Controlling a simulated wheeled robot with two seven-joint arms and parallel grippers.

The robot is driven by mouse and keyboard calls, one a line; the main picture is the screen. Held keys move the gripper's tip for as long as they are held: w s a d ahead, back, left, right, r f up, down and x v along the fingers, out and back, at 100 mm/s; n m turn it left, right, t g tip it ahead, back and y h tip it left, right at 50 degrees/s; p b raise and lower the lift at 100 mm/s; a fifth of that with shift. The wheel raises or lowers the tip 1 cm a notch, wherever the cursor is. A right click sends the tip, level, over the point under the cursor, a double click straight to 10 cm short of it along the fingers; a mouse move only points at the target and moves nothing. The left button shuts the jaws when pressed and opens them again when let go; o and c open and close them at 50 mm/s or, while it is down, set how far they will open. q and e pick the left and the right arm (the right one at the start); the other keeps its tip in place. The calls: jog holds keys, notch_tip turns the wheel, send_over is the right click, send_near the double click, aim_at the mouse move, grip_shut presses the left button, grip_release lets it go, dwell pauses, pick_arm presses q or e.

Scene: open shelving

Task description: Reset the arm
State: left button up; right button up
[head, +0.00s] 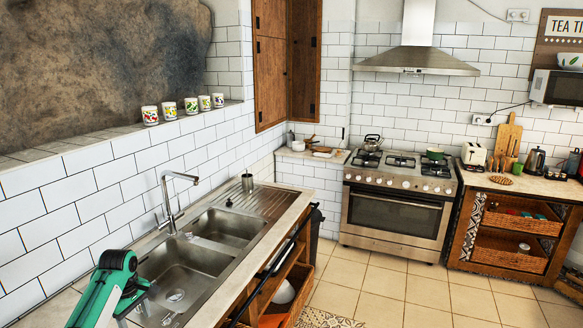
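My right arm and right gripper are not in view.
A double steel sink (182,272) with a tall tap (170,205) lies just right of my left gripper. A metal cup (247,182) stands on the drainer. Several mugs (190,106) line the wall ledge. A stove (397,205) stands at the back; the tiled floor (400,292) is clear.

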pick_arm(q)
jog(key=s+d+f+m+t, duration=0.1)
jog(key=s+d+f+m, duration=0.3)
jog(key=s+d+f, duration=0.4)
jog(key=s+d+f+m, duration=0.4)
jog(key=s+d, duration=0.1)
jog(key=s, duration=0.5)
jog(key=s+d+r+m+t, duration=0.1)
jog(key=s+d+r+m, duration=0.1)
jog(key=s, duration=0.6)
jog(key=s+d+r+m+t, duration=0.1)
jog(key=s+d+r+m, duration=0.2)
jog(key=s, duration=0.5)
jog(key=s+d+r+m+t, duration=0.1)
jog(key=s+d+r+m, duration=0.1)
jog(key=s, duration=0.6)
notch_tip(320, 180, down, 34)
jog(key=g+b, duration=0.2)
jog(key=b, duration=0.1)
jog(key=s+a+f+m+g+b, duration=0.1)
jog(key=s+a+f+b, duration=0.1)
jog(key=s+f, duration=1.7)
notch_tip(320, 180, down, 2)
jog(key=shift+s+a, duration=0.4)
jog(key=shift+a, duration=0.15)
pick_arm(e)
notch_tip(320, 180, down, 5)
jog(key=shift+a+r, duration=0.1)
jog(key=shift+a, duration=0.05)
